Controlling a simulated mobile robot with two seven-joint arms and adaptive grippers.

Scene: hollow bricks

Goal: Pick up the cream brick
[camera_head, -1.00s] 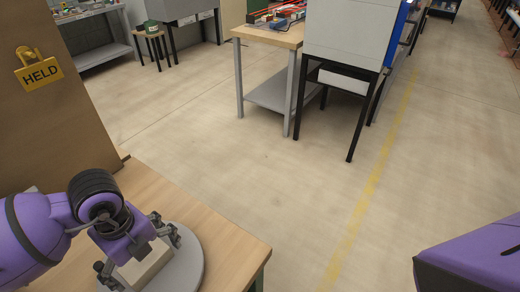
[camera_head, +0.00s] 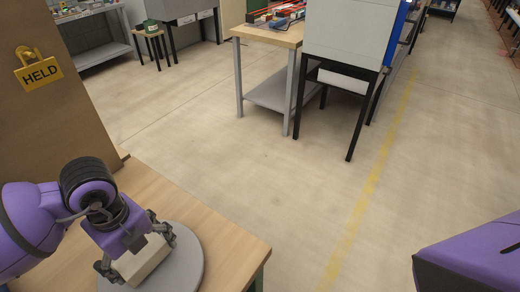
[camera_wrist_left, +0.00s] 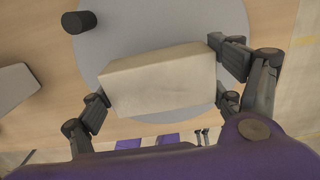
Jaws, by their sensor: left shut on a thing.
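The cream brick (camera_head: 143,262) is a pale block over a grey round disc (camera_head: 190,268) on the wooden table. My left gripper (camera_head: 138,251) is shut on it, with one finger at each end. In the left wrist view the brick (camera_wrist_left: 160,82) spans between the two fingers, one at its left end and one at its right end. The frames do not clearly show whether the brick touches the disc or is slightly above it. My right gripper is not in view.
The wooden table (camera_head: 222,238) is bare to the right of the disc. A brown panel with a "HELD" sign (camera_head: 38,74) stands at its left. The left wrist view shows a black cylinder (camera_wrist_left: 80,21) and a grey piece (camera_wrist_left: 15,86) near the disc.

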